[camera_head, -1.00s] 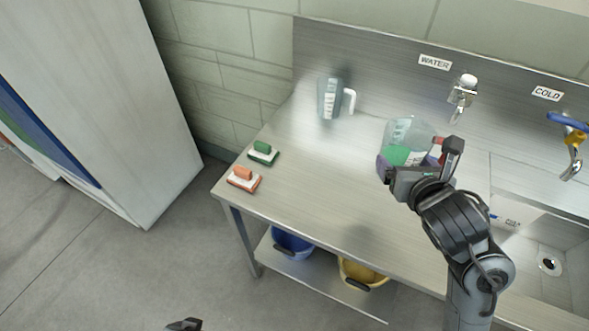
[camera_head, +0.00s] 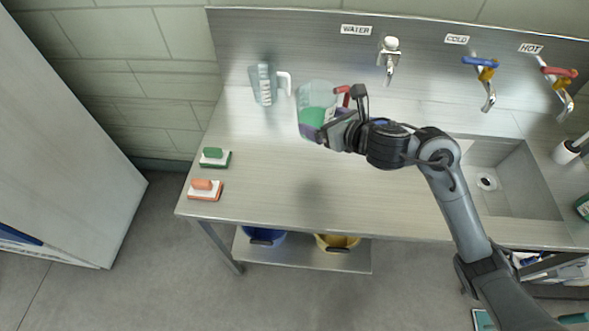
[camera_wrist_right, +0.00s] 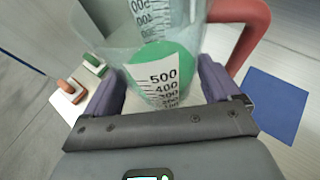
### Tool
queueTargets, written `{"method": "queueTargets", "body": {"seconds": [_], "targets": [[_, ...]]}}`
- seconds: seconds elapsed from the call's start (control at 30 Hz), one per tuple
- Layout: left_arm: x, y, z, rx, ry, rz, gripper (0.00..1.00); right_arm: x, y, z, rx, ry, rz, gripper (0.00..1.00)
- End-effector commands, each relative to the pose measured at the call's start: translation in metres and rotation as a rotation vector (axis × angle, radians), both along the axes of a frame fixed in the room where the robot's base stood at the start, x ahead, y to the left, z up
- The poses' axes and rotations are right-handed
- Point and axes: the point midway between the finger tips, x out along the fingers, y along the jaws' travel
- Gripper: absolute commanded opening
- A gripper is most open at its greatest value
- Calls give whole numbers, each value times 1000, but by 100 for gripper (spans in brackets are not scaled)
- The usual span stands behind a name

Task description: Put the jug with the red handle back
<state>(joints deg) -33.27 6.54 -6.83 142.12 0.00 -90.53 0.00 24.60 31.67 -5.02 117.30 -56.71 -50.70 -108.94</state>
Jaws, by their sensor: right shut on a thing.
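The clear jug with the red handle (camera_head: 318,95) is held by my right gripper (camera_head: 320,128) at the back of the steel counter. In the right wrist view the jug (camera_wrist_right: 150,35) has a printed scale, and its red handle (camera_wrist_right: 244,28) is on the right. A green round shape shows through or on it. The purple fingers of the right gripper (camera_wrist_right: 155,95) press on both sides of the jug. I cannot tell whether the jug's base touches the counter. My left gripper is not in view.
A jug with a white handle (camera_head: 264,85) stands to the left. A green brush (camera_head: 214,157) and an orange brush (camera_head: 205,189) lie at the counter's left edge. The water tap (camera_head: 390,60) and sink (camera_head: 505,185) are to the right. The counter's front middle (camera_head: 300,200) is clear.

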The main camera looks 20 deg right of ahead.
Motion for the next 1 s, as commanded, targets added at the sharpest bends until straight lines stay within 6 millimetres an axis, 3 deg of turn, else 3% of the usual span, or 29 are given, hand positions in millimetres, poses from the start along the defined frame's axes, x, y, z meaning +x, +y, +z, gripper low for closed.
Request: {"method": "queueTargets", "body": {"seconds": [0.4, 0.6, 0.77, 1.0], "targets": [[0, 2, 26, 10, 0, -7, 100, -14, -49, -25, -8, 6, 191, 41], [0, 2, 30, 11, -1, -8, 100, -22, -60, -30, -5, 1, 241, 41], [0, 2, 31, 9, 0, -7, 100, -22, -50, -39, 1, -2, 256, 41], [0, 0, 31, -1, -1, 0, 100, -15, -3, -67, 5, -2, 256, 41]]}}
